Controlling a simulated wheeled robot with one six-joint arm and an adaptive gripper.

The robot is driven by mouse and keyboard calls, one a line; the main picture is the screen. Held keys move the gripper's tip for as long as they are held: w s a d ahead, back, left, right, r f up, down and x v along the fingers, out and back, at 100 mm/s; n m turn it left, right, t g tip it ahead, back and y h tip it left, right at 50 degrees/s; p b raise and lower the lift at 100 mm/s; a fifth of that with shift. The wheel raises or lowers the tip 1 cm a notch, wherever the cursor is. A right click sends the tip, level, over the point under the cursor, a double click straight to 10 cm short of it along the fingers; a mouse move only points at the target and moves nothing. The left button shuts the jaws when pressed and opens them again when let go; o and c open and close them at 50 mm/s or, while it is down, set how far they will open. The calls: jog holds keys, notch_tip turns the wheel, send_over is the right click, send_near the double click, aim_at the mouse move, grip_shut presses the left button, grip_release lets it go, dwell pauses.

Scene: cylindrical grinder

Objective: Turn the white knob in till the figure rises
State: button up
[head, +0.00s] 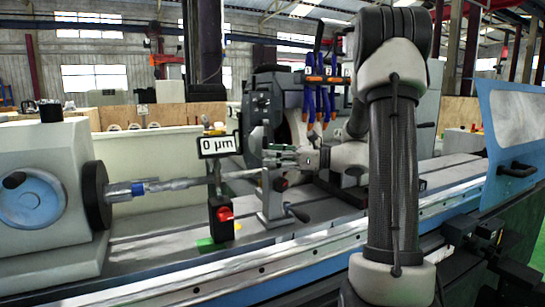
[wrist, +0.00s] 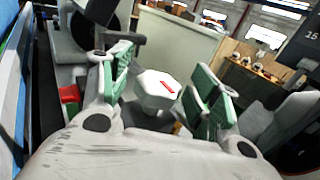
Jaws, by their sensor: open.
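The white knob (wrist: 155,90) shows in the wrist view as a faceted white cap with a red mark on its face. My gripper (wrist: 160,87) is open, with one green-padded finger left of the knob and the other right of it. A gap shows between the knob and the right pad; whether the left pad touches it I cannot tell. In the head view my gripper (head: 280,156) reaches left to the upright steady stand (head: 269,195), and the knob is too small to make out there. The display (head: 218,145) reads 0 µm.
A long bar (head: 165,187) runs from the workhead (head: 45,195) towards the stand. A dark block with a red part (head: 225,213) stands left of the stand, and a lever (head: 297,213) sticks out right. Blue hoses (head: 322,103) hang behind. The table's right side is mostly clear.

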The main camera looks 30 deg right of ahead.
jog(key=shift+a, duration=0.1)
jog(key=c, duration=1)
jog(key=shift+c, duration=0.2)
jog(key=shift+m+t+h, duration=0.3)
jog(key=m+t+h, duration=0.2)
jog(key=t+h, duration=0.1)
jog(key=shift+m, duration=0.4)
jog(key=shift+m+t+h, duration=0.55)
jog(key=shift+m+h, duration=0.3)
jog(key=shift+h, duration=0.45)
jog(key=shift+m+t+h, duration=0.55)
jog(key=shift+m+h, duration=0.3)
jog(key=shift+h, duration=0.45)
jog(key=o, duration=1)
